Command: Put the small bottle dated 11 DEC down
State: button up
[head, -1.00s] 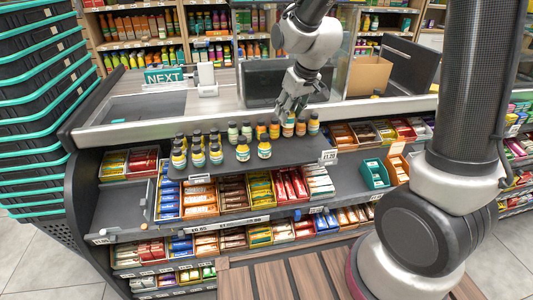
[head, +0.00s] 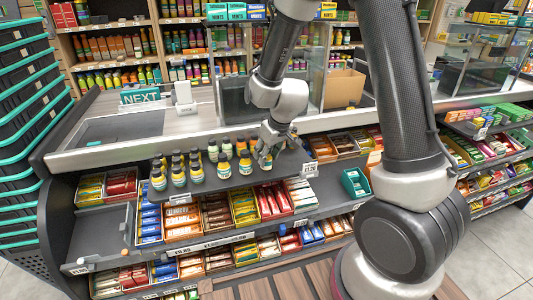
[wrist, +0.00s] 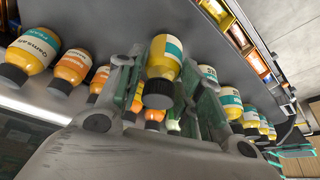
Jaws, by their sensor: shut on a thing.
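My gripper (head: 266,153) is over the right part of the dark upper shelf (head: 215,183), among the small bottles. In the wrist view my gripper (wrist: 165,85) is shut on a small bottle (wrist: 164,58) with a yellow-orange body, a teal and white label and a black cap toward the camera. Its date cannot be read, and whether its base touches the shelf cannot be told. A similar yellow bottle (head: 245,163) stands just left of my gripper in the head view. In the wrist view, other small bottles stand on both sides (wrist: 30,52) (wrist: 231,103).
Several bottles (head: 179,174) crowd the shelf's left part. Bare shelf shows along its front edge. Candy boxes (head: 216,213) fill the tier below. A teal box (head: 355,182) is at the right. The counter with a NEXT sign (head: 140,95) lies behind.

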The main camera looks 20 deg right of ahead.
jog(key=shift+f, duration=0.15)
jog(key=o, duration=0.7)
jog(key=v, duration=1.1)
jog(key=s+d+r+m, duration=0.1)
jog(key=s+d+r, duration=0.3)
jog(key=s, duration=0.3)
jog(key=s+d+r+m+h, duration=0.1)
jog(key=s+d+r, duration=0.3)
jog(key=s, duration=0.4)
jog(key=s+d+r+m, duration=0.2)
jog(key=s+d+r, duration=0.3)
jog(key=s, duration=0.2)
jog(key=shift+s+d+h, duration=0.1)
jog(key=shift+s+h, duration=0.25)
jog(key=shift+h, duration=0.05)
